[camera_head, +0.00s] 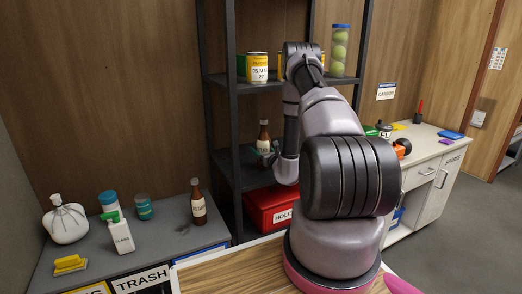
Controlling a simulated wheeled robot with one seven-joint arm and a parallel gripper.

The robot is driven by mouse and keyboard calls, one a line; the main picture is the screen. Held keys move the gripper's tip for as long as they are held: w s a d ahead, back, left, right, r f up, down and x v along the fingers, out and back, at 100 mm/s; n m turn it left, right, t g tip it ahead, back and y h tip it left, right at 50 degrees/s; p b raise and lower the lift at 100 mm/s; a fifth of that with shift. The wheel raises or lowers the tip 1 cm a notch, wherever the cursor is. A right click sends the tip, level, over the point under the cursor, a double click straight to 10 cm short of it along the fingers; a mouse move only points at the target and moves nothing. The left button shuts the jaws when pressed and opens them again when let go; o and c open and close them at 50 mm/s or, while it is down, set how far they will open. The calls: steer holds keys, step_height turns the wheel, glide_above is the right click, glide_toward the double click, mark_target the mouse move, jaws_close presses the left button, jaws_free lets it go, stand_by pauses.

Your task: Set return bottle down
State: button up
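A brown bottle (264,134) with a dark cap and a pale label stands upright at the middle shelf level. My gripper (266,154) is at its lower part, and my wrist comes in from the right. The fingers are small and partly hidden, so I cannot tell whether they are closed on the bottle, or whether its base touches the shelf (229,170). A second brown bottle (198,204) stands upright on the grey counter (172,243) at left, apart from my gripper. Its label seems to end in "TURN", but is hard to read.
Dark shelf posts (232,110) flank the bottle. A red box (272,208) sits below; yellow cans (258,67) and a ball tube (340,50) stand above. A white spray bottle (122,236), jars and a round white container (66,220) occupy the left counter.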

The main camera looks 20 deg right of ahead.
steer(key=shift+o, duration=1.4)
steer(key=shift+r, duration=0.15)
steer(key=s, duration=1.2)
steer(key=shift+d, duration=0.2)
